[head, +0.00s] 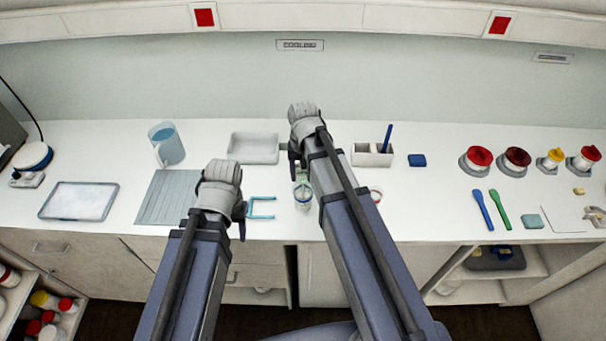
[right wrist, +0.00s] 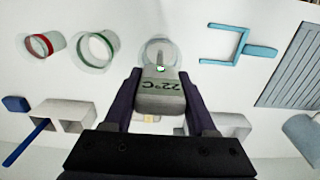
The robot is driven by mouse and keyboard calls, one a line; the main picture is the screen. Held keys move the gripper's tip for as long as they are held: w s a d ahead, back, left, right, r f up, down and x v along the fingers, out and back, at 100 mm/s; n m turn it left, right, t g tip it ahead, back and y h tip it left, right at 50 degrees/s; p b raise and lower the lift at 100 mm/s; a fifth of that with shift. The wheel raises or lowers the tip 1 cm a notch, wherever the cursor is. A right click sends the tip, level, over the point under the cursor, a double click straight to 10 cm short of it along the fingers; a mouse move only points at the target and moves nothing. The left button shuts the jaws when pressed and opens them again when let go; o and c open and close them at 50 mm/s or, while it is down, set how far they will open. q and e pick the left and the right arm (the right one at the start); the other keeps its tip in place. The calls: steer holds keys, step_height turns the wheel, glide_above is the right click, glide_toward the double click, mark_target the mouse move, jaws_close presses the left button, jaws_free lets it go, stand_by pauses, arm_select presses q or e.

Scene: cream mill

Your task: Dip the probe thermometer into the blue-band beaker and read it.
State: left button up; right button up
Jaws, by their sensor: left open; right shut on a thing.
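My right gripper (right wrist: 160,110) is shut on the probe thermometer (right wrist: 158,96), whose display reads 22°C, upside down in the right wrist view. In the head view my right gripper (head: 296,165) is just above a clear beaker (head: 303,195) with a bluish band. This beaker (right wrist: 158,48) lies straight beyond the thermometer in the right wrist view. The probe's tip is hidden, so I cannot tell whether it is inside. A red-band beaker (right wrist: 40,46) and a green-band beaker (right wrist: 97,48) stand beside it. My left gripper (head: 240,215) is open and empty near the counter's front edge.
A light-blue U-shaped holder (head: 262,208) lies between my left gripper and the beaker. Behind are a white tray (head: 254,148) and a divided white box (head: 372,155) with a blue stick. A grey ribbed mat (head: 165,200) and a blue jug (head: 167,145) are at left.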

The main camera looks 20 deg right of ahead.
steer(key=shift+r+p, duration=5.6)
steer(key=shift+r, duration=0.1)
steer(key=shift+f, duration=0.1)
